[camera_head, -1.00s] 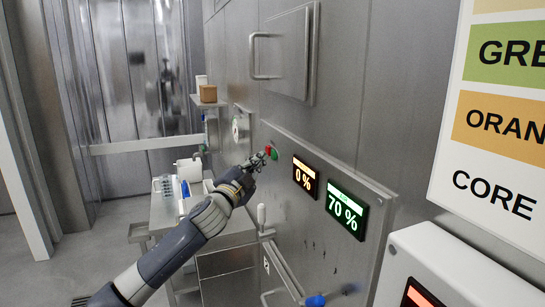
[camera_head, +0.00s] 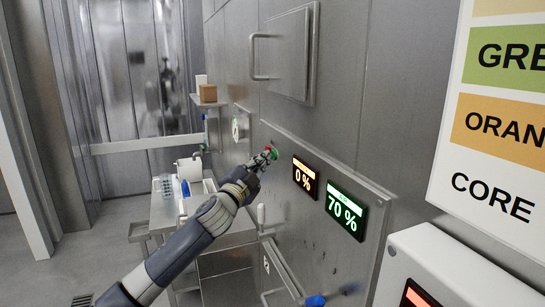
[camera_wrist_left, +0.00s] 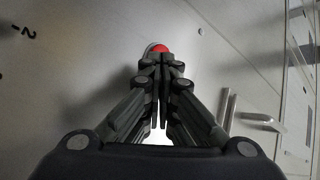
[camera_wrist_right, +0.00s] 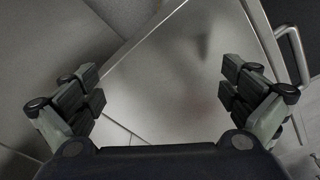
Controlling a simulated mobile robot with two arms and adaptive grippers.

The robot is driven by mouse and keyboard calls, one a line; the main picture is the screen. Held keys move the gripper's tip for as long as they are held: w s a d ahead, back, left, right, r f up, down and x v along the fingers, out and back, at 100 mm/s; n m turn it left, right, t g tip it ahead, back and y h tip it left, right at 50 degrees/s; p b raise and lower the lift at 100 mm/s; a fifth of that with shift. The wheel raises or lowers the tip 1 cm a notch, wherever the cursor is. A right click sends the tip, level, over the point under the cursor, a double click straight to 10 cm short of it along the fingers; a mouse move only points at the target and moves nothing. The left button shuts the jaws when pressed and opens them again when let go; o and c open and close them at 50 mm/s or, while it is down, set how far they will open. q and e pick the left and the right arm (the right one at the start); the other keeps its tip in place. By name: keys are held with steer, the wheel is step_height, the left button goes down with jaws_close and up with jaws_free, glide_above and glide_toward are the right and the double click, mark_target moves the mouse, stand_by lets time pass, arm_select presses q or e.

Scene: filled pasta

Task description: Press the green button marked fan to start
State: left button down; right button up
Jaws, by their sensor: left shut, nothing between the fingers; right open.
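The green button (camera_head: 275,154) sits on the steel wall panel, low and right beside a red button (camera_head: 267,148). Its label cannot be read. My left gripper (camera_head: 266,157) is shut and empty, its fingertips right at the two buttons and partly covering them. In the left wrist view the shut fingers (camera_wrist_left: 162,65) point at the panel, with the red button (camera_wrist_left: 161,48) just beyond their tips. The green button is hidden there, and I cannot tell whether the fingers touch anything. My right gripper (camera_wrist_right: 162,92) is open and empty, seen only in the right wrist view.
Right of the buttons are two lit displays, 0 % (camera_head: 305,177) and 70 % (camera_head: 345,212). A steel cart (camera_head: 165,212) stands below my left arm. A handled door (camera_head: 287,55) is above. A colour-word sign (camera_head: 500,110) hangs at the right over a white box (camera_head: 440,262).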

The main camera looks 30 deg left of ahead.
arm_select(q)
steer(key=shift+w+d, duration=0.15)
stand_by(0.6)
steer(key=shift+s+a, duration=0.5)
steer(key=shift+s, duration=0.15)
steer(key=shift+a, duration=0.1)
steer(key=shift+s+a, duration=0.8)
steer(key=shift+s, duration=0.15)
steer(key=shift+s+a, duration=0.75)
steer(key=shift+s, duration=0.2)
